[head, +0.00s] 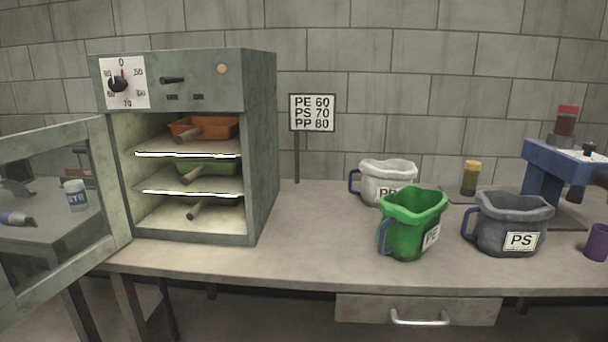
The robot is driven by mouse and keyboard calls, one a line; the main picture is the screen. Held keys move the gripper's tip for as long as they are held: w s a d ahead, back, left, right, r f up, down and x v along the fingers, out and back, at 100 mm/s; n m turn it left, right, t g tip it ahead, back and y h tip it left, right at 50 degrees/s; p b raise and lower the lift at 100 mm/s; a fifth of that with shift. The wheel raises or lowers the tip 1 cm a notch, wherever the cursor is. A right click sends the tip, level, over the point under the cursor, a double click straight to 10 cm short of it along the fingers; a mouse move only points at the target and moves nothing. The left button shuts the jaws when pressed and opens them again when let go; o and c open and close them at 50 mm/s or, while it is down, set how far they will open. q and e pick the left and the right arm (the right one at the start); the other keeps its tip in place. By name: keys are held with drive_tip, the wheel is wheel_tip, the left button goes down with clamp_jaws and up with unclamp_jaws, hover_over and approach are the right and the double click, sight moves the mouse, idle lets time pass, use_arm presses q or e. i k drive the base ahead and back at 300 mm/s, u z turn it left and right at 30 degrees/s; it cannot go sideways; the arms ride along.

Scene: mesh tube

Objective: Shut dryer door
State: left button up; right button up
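The dryer (263,150) is a grey metal cabinet standing at the left of the workbench. Its door (118,200) is hinged on the left and stands wide open, swung out toward the lower left of the head view. The door has a metal frame around a see-through pane. Inside the lit dryer, an orange tray (228,127) sits on the top shelf and a green tray (218,168) on the middle shelf. Handles point outward, one also on the bottom level, where the tray itself is hard to make out. Neither of my grippers is in view.
A dial (118,84) is on the dryer's top panel. A sign (312,113) stands beside the dryer. White (398,172), green (412,232) and grey (500,212) labelled jugs stand to the right, near a blue machine (545,165). Bench between dryer and jugs is clear.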

sight(14, 307)
drive_tip(key=u, duration=2.6)
drive_tip(key=i, duration=3)
drive_tip(key=z, duration=3.7)
drive_tip(key=i, duration=0.55)
drive_tip(key=z, duration=1.15)
drive_tip(key=k, duration=0.5)
drive_tip(key=z, duration=0.05)
